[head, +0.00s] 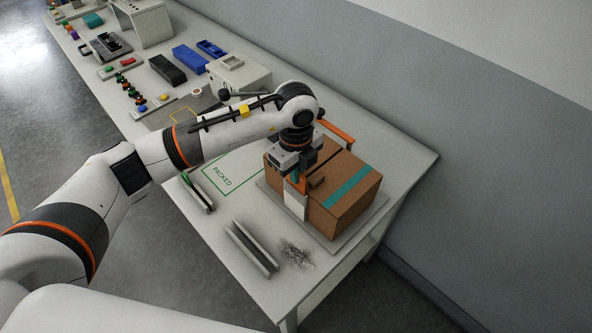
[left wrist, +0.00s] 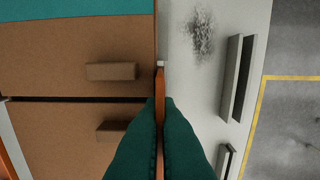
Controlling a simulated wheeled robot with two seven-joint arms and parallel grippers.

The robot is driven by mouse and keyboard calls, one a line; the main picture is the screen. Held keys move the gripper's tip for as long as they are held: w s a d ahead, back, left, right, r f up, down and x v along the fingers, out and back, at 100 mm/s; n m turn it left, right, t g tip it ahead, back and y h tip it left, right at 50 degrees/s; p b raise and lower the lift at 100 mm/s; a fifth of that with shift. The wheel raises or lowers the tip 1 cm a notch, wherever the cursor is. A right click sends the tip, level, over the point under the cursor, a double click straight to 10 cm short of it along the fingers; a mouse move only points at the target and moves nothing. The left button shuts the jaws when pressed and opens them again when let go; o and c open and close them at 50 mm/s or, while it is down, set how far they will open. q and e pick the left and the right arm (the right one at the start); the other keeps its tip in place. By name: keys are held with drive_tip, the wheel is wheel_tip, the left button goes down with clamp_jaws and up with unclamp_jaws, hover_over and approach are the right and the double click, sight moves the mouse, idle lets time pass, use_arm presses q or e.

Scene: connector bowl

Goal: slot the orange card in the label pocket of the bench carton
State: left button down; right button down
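The brown bench carton (head: 345,205) with a teal stripe stands on a pale board near the bench's end. Its white label pocket (head: 295,204) is on the side facing left, and a pale bit of its edge shows in the left wrist view (left wrist: 161,64). My left gripper (head: 296,178) points down beside that side, its teal fingers (left wrist: 160,110) shut on the orange card (left wrist: 159,82). The card is upright, edge-on in the wrist view, close along the carton wall. In the head view its orange shows just above the pocket; how far it is inside I cannot tell. My right gripper is not in view.
A grey channel-like holder (head: 252,248) and a dark scribbled patch (head: 297,254) lie in front of the carton. An orange bar (head: 337,131) stands behind the carton. Blue and black bins (head: 190,59) are farther back.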

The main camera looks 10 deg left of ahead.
use_arm(q)
drive_tip(key=shift+f+b, duration=0.75)
drive_tip(key=shift+f, duration=0.25)
drive_tip(key=c, duration=1.6)
unclamp_jaws()
drive_tip(key=shift+r, duration=0.1)
drive_tip(key=shift+r, duration=0.25)
wheel_tip(320, 180, up, 10)
drive_tip(key=b, duration=0.3)
drive_tip(key=shift+r+b, duration=0.2)
drive_tip(key=shift+b, duration=0.1)
drive_tip(key=shift+r, duration=0.5)
